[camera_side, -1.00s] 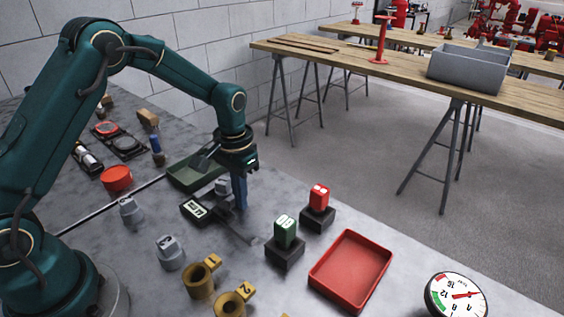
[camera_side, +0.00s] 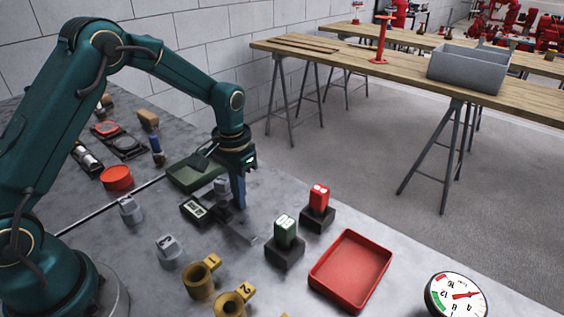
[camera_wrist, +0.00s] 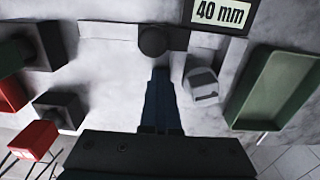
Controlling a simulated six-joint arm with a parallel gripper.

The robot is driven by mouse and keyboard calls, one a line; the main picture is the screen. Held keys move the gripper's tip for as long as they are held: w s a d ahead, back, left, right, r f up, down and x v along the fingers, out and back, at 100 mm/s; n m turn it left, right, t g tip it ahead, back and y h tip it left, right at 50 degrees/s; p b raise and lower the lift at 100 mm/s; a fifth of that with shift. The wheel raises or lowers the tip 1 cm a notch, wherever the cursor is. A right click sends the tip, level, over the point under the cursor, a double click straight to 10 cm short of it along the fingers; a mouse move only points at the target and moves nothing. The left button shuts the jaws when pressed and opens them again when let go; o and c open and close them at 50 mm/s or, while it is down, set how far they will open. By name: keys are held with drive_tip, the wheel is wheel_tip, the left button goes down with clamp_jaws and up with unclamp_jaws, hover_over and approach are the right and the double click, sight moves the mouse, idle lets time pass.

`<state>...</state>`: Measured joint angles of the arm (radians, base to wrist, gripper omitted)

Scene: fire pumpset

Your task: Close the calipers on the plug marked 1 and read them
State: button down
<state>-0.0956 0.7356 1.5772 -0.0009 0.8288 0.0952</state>
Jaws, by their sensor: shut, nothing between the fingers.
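The calipers (camera_side: 222,212) lie on the grey bench, with a dark display (camera_side: 194,209). In the wrist view their display (camera_wrist: 220,12) reads 40 mm, and a round dark knob (camera_wrist: 152,40) sits on the beam. A small grey plug (camera_side: 221,185) stands beside the calipers; it also shows in the wrist view (camera_wrist: 202,88), right of my fingers. I cannot read a number on it, nor tell whether the jaws touch it. My gripper (camera_side: 240,203) is shut and empty, pointing down at the calipers, its blue fingertips (camera_wrist: 160,72) close to the knob.
Two other grey plugs (camera_side: 130,209) (camera_side: 169,248) stand to the left. Brass fittings (camera_side: 201,278) marked 1 and 2 stand in front. Green (camera_side: 286,232) and red (camera_side: 319,196) blocks on dark bases and a red tray (camera_side: 350,270) are on the right. A green tray (camera_side: 180,178) lies behind.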

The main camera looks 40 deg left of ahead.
drive_tip(key=shift+d, duration=0.55)
wheel_tip(320, 180, up, 7)
idle(0.6)
